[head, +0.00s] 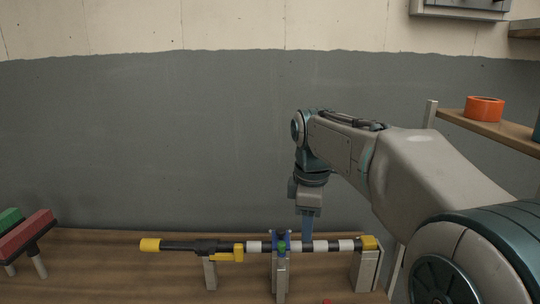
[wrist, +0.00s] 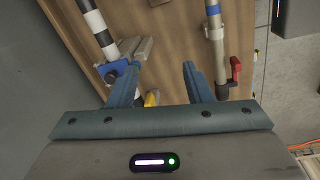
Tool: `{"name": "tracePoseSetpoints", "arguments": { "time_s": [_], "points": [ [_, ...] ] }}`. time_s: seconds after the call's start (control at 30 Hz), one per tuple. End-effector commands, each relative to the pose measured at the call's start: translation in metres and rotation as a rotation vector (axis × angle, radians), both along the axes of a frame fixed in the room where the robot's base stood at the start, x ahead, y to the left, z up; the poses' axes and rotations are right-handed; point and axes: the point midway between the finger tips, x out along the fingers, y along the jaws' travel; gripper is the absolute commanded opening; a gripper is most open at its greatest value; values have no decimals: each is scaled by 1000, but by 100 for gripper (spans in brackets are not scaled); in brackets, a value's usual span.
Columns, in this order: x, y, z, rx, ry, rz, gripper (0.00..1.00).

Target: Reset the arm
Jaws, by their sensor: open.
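My gripper (head: 308,236) points down over the bench beside a horizontal bar (head: 254,246) with black and white stripes and yellow parts. In the wrist view the two blue fingers of my gripper (wrist: 160,76) are spread apart with nothing held between them. The striped bar (wrist: 94,20) shows there at the upper left, by a blue bracket (wrist: 120,72) close to the left finger. I cannot tell whether that finger touches the bracket. My arm reaches in from the right of the head view.
The bar rests on grey supports (head: 281,272) on a wooden bench (head: 110,270). Red (head: 27,232) and green (head: 10,217) blocks stand at the left. A shelf (head: 500,131) with an orange ring (head: 484,108) is at right. A pipe with a red handle (wrist: 235,70) is near the right finger.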

Motion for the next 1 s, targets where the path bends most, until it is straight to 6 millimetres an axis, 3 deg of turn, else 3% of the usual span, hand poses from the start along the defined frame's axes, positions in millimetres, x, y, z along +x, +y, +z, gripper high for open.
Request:
{"name": "tracePoseSetpoints", "arguments": {
  "time_s": [0.03,0.27,0.4,0.6,0.77,1.0],
  "points": [
    [-17,-8,-5,9,-14,-94,45],
    [-87,-37,-40,81,-77,-571,45],
    [-131,-51,-70,140,-111,-857,45],
    [-179,-63,-109,219,-139,-1175,45],
    [-196,-66,-125,252,-146,-1296,45],
    [-198,-67,-128,258,-147,-1318,45]
  ]
}}
